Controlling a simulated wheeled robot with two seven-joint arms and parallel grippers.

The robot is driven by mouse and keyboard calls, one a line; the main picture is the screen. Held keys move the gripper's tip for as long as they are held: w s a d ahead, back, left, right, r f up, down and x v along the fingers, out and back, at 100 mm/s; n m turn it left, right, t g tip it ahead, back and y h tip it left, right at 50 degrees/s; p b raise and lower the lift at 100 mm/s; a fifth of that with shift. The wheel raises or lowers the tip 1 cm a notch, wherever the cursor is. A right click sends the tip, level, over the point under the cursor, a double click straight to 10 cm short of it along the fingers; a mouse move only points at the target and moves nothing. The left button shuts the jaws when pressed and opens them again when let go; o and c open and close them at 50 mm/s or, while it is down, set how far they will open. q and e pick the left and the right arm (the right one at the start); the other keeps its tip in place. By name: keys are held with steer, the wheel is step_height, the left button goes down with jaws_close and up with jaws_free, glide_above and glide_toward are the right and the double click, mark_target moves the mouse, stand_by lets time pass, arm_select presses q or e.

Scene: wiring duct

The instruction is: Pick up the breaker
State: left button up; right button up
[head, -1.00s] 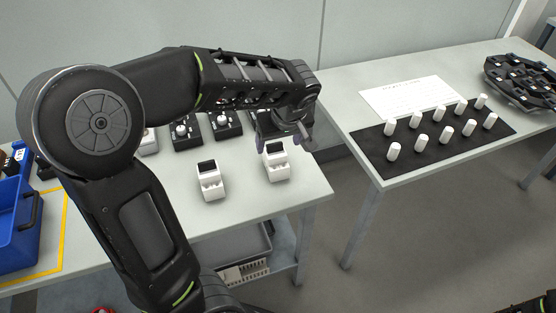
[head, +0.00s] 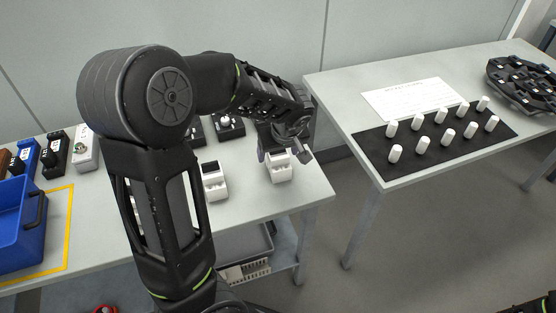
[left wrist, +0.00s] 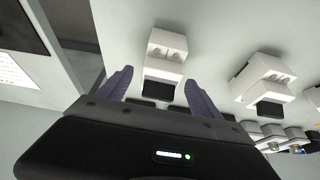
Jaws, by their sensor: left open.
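A white breaker (head: 280,172) stands at the right end of the near table, below my left gripper (head: 285,154). In the left wrist view the breaker (left wrist: 166,52) has a black face and two round terminals, and it lies ahead of and between the purple fingers of the open left gripper (left wrist: 158,92). No contact shows. In the head view the gripper hides the breaker's upper part. A second, similar breaker (head: 214,182) stands to its left, also seen in the left wrist view (left wrist: 264,80).
Black switch boxes (head: 228,126) stand behind the breakers. A blue bin (head: 22,225) is at far left, inside yellow tape. A second table on the right holds a black mat (head: 375,150) with white cylinders and a paper sheet (head: 415,98). A gap separates the tables.

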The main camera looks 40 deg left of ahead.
arm_select(q)
steer(key=shift+w+a+f, duration=0.1)
steer(key=shift+a+f, duration=0.05)
steer(key=shift+f, duration=0.35)
steer(key=shift+c, duration=0.5)
jaws_close()
stand_by(0.4)
